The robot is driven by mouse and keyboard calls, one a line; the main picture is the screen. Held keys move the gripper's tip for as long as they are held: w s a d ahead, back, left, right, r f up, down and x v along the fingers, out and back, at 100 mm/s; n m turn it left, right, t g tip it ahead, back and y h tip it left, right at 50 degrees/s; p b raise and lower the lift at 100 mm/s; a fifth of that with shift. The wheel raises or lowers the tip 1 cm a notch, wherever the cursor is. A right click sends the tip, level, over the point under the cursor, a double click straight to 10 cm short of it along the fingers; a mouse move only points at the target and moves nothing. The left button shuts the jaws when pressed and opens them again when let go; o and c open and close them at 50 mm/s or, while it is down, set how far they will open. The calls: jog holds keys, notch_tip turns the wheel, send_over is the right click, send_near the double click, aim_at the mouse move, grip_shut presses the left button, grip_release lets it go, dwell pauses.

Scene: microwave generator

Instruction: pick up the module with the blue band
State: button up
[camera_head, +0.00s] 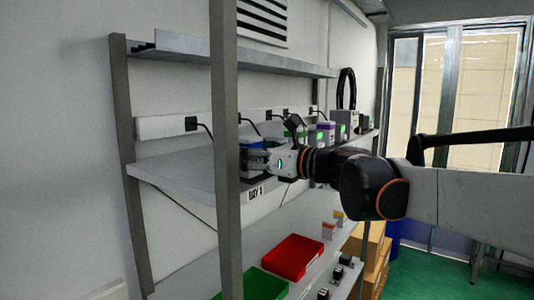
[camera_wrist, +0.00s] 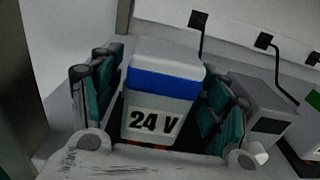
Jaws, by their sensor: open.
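The module with the blue band (camera_wrist: 160,95) is a pale box with a grey top, a blue stripe and "24 V" on its face. In the wrist view it stands between the two green-padded fingers of my gripper (camera_wrist: 150,100). The fingers are spread to either side of it, and a narrow gap shows on the right. Whether the left pads touch it I cannot tell. In the head view my gripper (camera_head: 258,160) reaches over the middle shelf at the Bay 1 label; a bit of blue (camera_head: 250,142) shows there, the rest hidden by my gripper.
A grey module (camera_wrist: 255,108) stands close to the right finger. More modules (camera_head: 325,132) line the shelf (camera_head: 165,180) to the right. A shelf post (camera_head: 225,150) rises just left of my gripper. Red (camera_head: 292,257) and green (camera_head: 250,287) trays lie on the shelf below.

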jog(key=shift+s+d, duration=0.1)
jog(key=shift+s, duration=0.05)
jog(key=shift+c, duration=1.1)
jog(key=c, duration=1.1)
jog(key=shift+r, duration=0.1)
